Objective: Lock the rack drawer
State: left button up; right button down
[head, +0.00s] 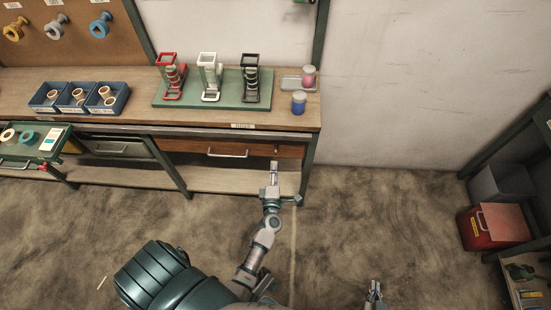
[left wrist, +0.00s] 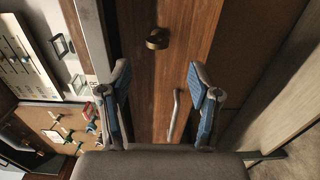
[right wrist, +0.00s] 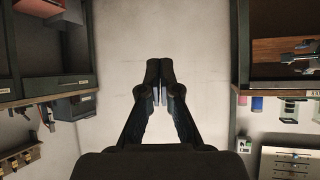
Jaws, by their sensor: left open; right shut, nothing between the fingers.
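The rack drawer (head: 230,150) has a brown wooden front and a pale bar handle (head: 228,155), under the right part of the workbench. It looks shut. In the left wrist view the drawer front (left wrist: 150,85) fills the middle, with the handle (left wrist: 174,115) lower down and a small brass lock knob (left wrist: 157,38) above. My left gripper (head: 274,168) is in front of the drawer's right end. In its wrist view the left gripper (left wrist: 159,70) is open and empty, apart from the knob. My right gripper (head: 375,288) is low at the bottom right, shut and empty (right wrist: 160,72).
The workbench (head: 140,130) carries blue bins (head: 78,98), a green board (head: 212,102) with several holders, and a blue jar (head: 299,102). A bench leg (head: 308,165) stands right of the drawer. The floor between is clear.

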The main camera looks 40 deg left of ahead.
pick_arm(q)
jog(key=v, duration=0.3)
dwell(0.5)
jog(key=s+d+f+m+g+h+p, duration=0.5)
jog(key=s+d+f+m+h+p, duration=0.6)
jog(key=m, duration=0.8)
jog(key=s+f+m+g, duration=0.2)
jog(key=s+f, duration=0.1)
jog(key=s, duration=0.3)
jog(key=s+a+f+m+g, duration=0.1)
jog(key=s+f+m+g, duration=0.2)
jog(key=s, duration=0.4)
jog(key=s+a+f+m+g+y, duration=0.1)
jog(key=s+f+m+g, duration=0.1)
jog(key=s, duration=0.5)
jog(key=shift+a+f+m+g+p, duration=0.25)
jog(key=shift+f+m+g+p, duration=0.2)
jog(key=shift+g, duration=0.25)
pick_arm(e)
jog(key=s+d+f+g+h, duration=0.1)
jog(key=s+f+g, duration=0.3)
jog(key=s+f, duration=0.4)
jog(key=s+d+f+g+h, duration=0.1)
jog(key=s+d+f+g, duration=0.2)
jog(key=f, duration=1.2)
jog(key=s+g, duration=0.2)
jog(key=s, duration=0.3)
jog(key=shift+s+d+f, duration=0.3)
jog(key=shift+d+f, duration=0.05)
jog(key=shift+d, duration=0.05)
